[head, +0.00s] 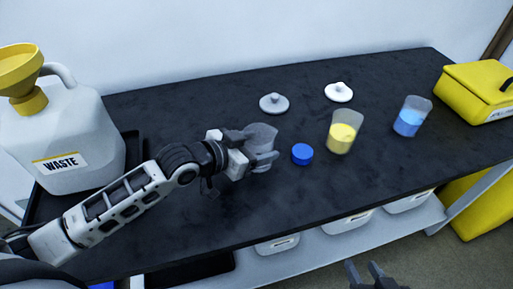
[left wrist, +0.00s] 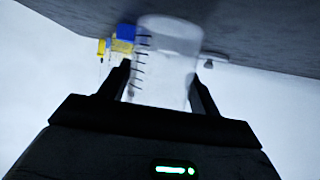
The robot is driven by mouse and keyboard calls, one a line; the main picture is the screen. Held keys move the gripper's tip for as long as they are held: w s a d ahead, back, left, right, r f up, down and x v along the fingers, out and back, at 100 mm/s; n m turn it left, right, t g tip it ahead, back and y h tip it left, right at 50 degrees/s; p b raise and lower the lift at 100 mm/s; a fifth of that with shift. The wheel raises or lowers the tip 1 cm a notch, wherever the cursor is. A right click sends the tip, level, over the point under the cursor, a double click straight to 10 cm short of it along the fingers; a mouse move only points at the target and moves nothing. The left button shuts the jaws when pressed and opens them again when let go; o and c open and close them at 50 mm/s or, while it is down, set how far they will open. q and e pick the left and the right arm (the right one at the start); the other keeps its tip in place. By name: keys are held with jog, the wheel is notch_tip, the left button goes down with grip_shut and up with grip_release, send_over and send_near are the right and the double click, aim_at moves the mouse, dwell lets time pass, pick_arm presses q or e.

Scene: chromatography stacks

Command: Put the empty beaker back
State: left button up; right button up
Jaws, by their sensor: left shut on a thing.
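The empty beaker (head: 263,137) is clear and upright at the middle of the black bench. My left gripper (head: 253,150) is shut around its side. In the left wrist view the beaker (left wrist: 165,62) sits between both fingers, with dark graduation marks and no liquid visible. I cannot tell whether its base touches the bench. A beaker of yellow liquid (head: 342,136) and a beaker of blue liquid (head: 410,119) stand to its right. My right gripper (head: 366,272) is at the bottom edge of the head view, fingers apart and empty, in front of the bench.
A grey lid (head: 274,103) and a white lid (head: 338,92) lie behind. The waste jug (head: 75,140) with its yellow funnel (head: 22,75) stands left, a yellow case (head: 475,92) right. The front bench strip is clear.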

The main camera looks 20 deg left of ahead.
pick_arm(q)
jog(key=shift+f, duration=0.25)
jog(key=shift+f, duration=0.15)
jog(key=o, duration=1.1)
